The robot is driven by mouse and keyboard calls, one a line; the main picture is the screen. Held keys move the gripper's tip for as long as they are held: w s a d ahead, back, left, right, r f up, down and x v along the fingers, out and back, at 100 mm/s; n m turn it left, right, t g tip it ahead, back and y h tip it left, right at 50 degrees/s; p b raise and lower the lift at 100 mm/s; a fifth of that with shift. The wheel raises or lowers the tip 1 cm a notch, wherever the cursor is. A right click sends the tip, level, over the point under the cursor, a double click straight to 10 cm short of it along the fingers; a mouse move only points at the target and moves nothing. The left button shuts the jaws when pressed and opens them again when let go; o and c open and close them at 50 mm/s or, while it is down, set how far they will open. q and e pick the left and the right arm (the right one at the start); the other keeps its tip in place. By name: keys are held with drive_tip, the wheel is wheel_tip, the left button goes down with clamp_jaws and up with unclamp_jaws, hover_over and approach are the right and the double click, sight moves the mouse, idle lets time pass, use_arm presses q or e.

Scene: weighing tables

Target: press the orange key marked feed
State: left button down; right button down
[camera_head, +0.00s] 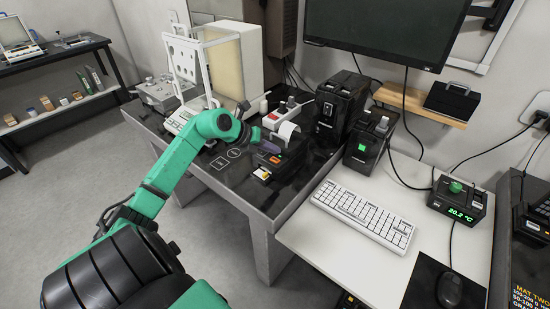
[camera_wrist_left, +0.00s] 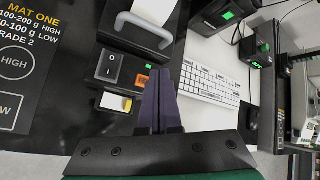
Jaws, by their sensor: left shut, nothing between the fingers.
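The orange key (camera_wrist_left: 143,80) is on the black device (camera_wrist_left: 112,85), beside a rocker switch (camera_wrist_left: 113,66) marked I and O. Its lettering is partly hidden by my left gripper (camera_wrist_left: 162,75) in the left wrist view. The shut purple fingers reach over the device beside the key; I cannot tell whether they touch it. In the head view the left gripper (camera_head: 273,148) is over the black device (camera_head: 264,174), with an orange patch of the key (camera_head: 275,160) showing just below the fingertips. My right gripper is not in view.
A curled paper strip (camera_head: 287,130) rises behind the device. Black boxes (camera_head: 338,110) stand behind it to the right. A white keyboard (camera_head: 362,214) lies on the pale table to the right.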

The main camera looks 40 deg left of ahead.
use_arm(q)
wheel_tip(320, 180, up, 4)
drive_tip(key=p, duration=0.2)
drive_tip(key=shift+r+p, duration=0.1)
drive_tip(key=shift+p, duration=0.2)
idle(0.5)
